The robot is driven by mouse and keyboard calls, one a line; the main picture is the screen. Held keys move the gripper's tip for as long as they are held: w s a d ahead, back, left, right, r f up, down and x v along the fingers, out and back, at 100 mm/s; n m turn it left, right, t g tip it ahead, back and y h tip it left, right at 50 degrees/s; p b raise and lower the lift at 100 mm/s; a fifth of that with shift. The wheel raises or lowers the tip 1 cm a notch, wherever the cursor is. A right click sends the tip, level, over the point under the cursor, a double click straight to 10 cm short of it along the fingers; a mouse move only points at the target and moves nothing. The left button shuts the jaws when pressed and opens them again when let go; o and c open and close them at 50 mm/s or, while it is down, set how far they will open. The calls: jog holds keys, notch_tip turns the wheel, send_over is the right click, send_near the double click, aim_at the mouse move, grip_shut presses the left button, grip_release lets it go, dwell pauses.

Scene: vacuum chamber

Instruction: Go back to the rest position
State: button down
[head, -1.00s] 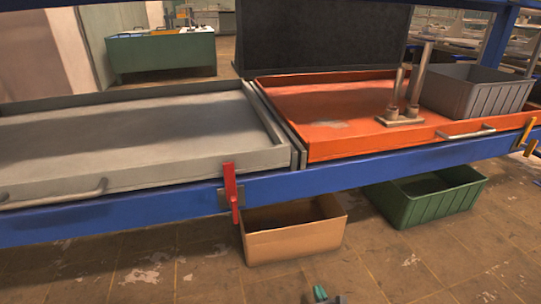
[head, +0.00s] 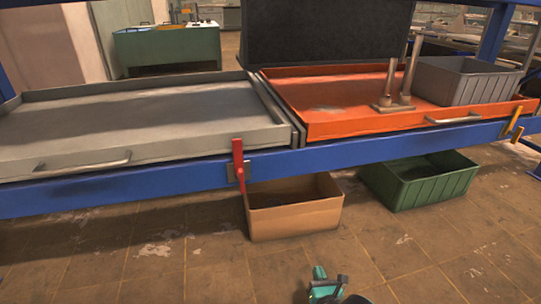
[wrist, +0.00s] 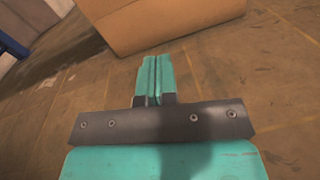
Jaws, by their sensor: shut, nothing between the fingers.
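My gripper (wrist: 151,62) is teal and shows in the wrist view with its two fingers together and nothing between them. It points at the tiled floor, just short of the tan box. In the head view my gripper (head: 319,272) shows at the bottom, right of the middle, low in front of the tan box (head: 295,222). The tan box also fills the top of the wrist view (wrist: 170,25). It stands on the floor under the blue rack, and a small dark thing inside it is too unclear to name.
A blue beam (head: 200,183) carries a grey tray (head: 120,160) and an orange tray (head: 350,125) with metal posts (head: 412,65) and a grey crate (head: 460,85). A red lever (head: 239,165) sticks up from the beam. A green crate (head: 425,185) stands on the floor. The floor (head: 150,265) in front is clear.

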jog(key=w+r+m+g+h+p, duration=0.1)
jog(key=w+r+m+g+h, duration=0.35)
jog(key=w+r+m, duration=0.95)
notch_tip(320, 180, up, 16)
jog(key=s+a+m+g+p, duration=0.1)
jog(key=m+g+p, duration=0.15)
jog(key=m, duration=0.45)
jog(key=s+r+m+g+y, duration=0.4)
jog(key=s+r+m+g, duration=0.2)
jog(key=s+r, duration=1.2)
jog(key=s+r+m+g+y+p, duration=0.15)
jog(key=s+r, duration=0.35)
jog(key=s, duration=0.8)
jog(key=s+r+g+p, duration=0.1)
jog(key=s+r+g, duration=0.3)
jog(key=s, duration=0.8)
notch_tip(320, 180, up, 38)
jog(key=p, duration=3.7)
jog(key=shift+w+d+r+t, duration=0.2)
jog(key=shift+w+r+t, duration=0.1)
jog(key=shift+t, duration=0.15)
jog(key=shift+f, duration=0.1)
